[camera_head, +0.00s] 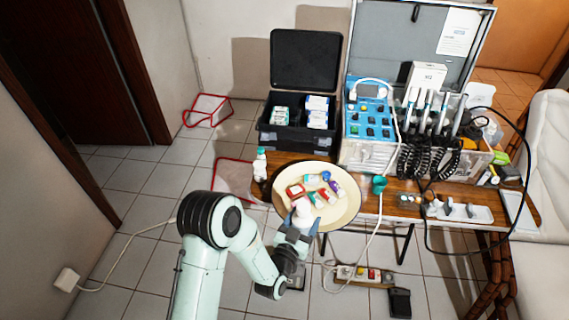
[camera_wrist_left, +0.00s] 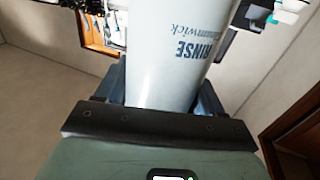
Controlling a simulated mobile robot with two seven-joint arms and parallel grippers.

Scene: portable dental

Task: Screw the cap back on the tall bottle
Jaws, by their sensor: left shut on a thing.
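My left gripper (camera_head: 302,222) is shut on a white bottle (camera_head: 302,207) at the front edge of the round cream tray. In the left wrist view this bottle (camera_wrist_left: 178,55) fills the space between the fingers, and its dark lettering reads "RINSE" upside down. Its top is out of that view and too small in the head view to tell whether it has a cap. Another slim white bottle (camera_head: 260,163) with a green top stands at the table's left end. I cannot make out a loose cap for certain. My right gripper is not in view.
The round tray (camera_head: 346,222) holds several small red, green, blue and purple-marked items. Behind it stand an open black case (camera_head: 285,137) and a dental unit (camera_head: 368,120) with coiled hoses. A teal cup (camera_head: 379,185) is right of the tray. Floor at left is mostly free.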

